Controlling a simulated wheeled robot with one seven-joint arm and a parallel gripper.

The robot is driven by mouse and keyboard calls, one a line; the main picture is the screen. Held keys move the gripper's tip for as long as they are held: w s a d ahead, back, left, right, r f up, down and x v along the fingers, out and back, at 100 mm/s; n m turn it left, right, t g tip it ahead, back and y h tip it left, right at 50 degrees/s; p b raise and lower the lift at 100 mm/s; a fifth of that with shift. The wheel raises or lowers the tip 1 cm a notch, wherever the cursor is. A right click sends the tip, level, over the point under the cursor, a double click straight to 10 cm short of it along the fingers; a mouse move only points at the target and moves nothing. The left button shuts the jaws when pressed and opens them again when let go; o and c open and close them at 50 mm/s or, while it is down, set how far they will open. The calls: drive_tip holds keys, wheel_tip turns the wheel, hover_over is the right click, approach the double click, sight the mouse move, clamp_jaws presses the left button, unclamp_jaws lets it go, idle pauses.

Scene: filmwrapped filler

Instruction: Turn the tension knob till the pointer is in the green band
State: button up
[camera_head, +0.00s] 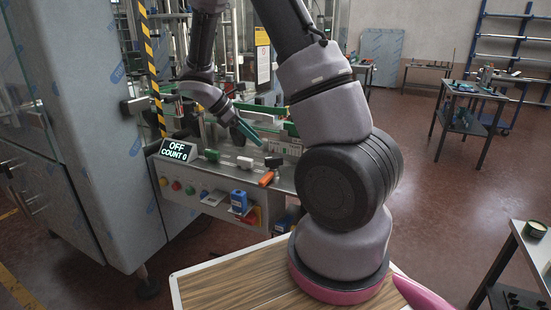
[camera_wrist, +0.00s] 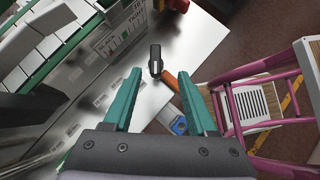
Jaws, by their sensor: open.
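My gripper (camera_head: 248,132) is above the machine's control ledge, its two teal fingers pointing down toward it. In the wrist view the fingers (camera_wrist: 158,72) are apart with nothing gripped. A black knob-like part (camera_wrist: 155,62) shows between and just beyond the fingertips; it also shows on the ledge in the head view (camera_head: 272,162). An orange handle (camera_head: 266,179) is beside it, also in the wrist view (camera_wrist: 172,82). I cannot tell which part is the tension knob.
A display (camera_head: 178,150) reads OFF, COUNT 0. A blue box-like part (camera_head: 239,200) and several coloured buttons are on the front panel (camera_head: 215,203). Green-edged rails and cartons (camera_wrist: 60,15) lie left in the wrist view. A wood-topped table (camera_head: 225,282) is in front.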

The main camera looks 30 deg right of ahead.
sight(275, 157)
drive_tip(key=shift+n+h, duration=0.3)
drive_tip(key=shift+n, duration=0.2)
drive_tip(key=x, duration=0.8)
drive_tip(key=w+x, duration=0.1)
drive_tip(key=x, duration=0.2)
drive_tip(key=shift+f, duration=0.65)
drive_tip(key=shift+s, duration=0.1)
clamp_jaws()
